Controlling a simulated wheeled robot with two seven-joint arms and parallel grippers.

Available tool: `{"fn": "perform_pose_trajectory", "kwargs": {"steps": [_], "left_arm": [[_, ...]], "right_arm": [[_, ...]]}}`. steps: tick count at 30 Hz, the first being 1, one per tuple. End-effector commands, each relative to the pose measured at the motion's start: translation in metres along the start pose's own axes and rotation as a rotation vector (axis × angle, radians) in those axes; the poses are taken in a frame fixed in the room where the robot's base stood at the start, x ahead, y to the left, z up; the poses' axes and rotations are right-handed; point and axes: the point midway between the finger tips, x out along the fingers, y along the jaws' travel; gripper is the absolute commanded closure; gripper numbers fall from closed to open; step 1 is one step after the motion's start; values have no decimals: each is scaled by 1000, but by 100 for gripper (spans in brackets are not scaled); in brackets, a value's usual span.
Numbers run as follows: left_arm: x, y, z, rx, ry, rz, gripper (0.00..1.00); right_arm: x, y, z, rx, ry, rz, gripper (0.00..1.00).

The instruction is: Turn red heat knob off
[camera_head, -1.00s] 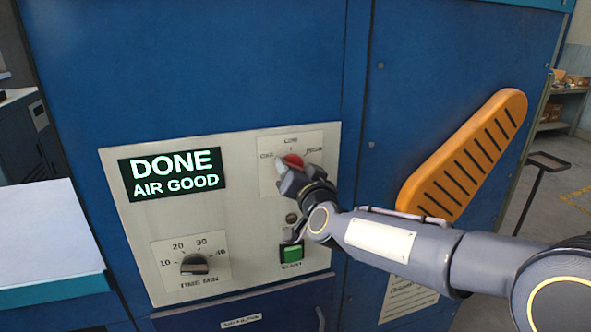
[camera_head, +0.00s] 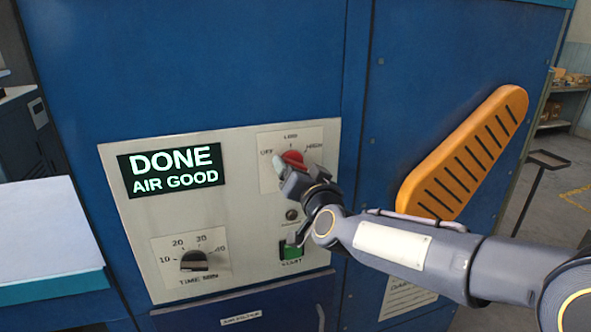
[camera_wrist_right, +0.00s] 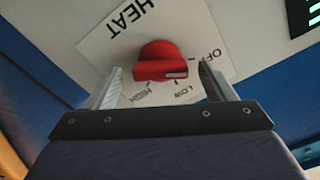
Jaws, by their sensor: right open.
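The red heat knob (camera_head: 292,157) sits on a white label plate at the upper right of the control panel. In the right wrist view the knob (camera_wrist_right: 160,60) lies between the tips of my open right gripper (camera_wrist_right: 161,70), with gaps on both sides. A short white mark shows on the knob's bar, on the side toward OFF and LOW; its exact setting is hard to tell. In the head view my right gripper (camera_head: 283,166) is at the knob's lower left and partly covers it. My left gripper is not in view.
The panel has a display reading DONE AIR GOOD (camera_head: 172,170), a black timer knob (camera_head: 194,260) and a green start button (camera_head: 291,250) just below my right wrist. An orange slotted handle (camera_head: 463,153) stands out at the right. A white-topped surface (camera_head: 40,228) is at the left.

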Motion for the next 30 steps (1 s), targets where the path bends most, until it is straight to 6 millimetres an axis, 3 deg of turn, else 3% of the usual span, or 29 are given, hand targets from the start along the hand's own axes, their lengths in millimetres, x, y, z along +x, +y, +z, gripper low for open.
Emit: {"fn": "perform_pose_trajectory", "kwargs": {"steps": [3,9,23,26,29,30], "left_arm": [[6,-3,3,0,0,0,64],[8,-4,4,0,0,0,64],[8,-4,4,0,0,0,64],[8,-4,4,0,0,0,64],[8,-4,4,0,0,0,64],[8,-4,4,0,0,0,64]], "right_arm": [[-23,0,1,1,1,-3,24],[-50,0,1,1,-1,-2,24],[-60,3,0,1,-8,1,24],[-73,18,-3,10,-52,3,24],[-108,48,-2,21,-158,10,24],[-129,62,2,24,-215,17,24]]}}
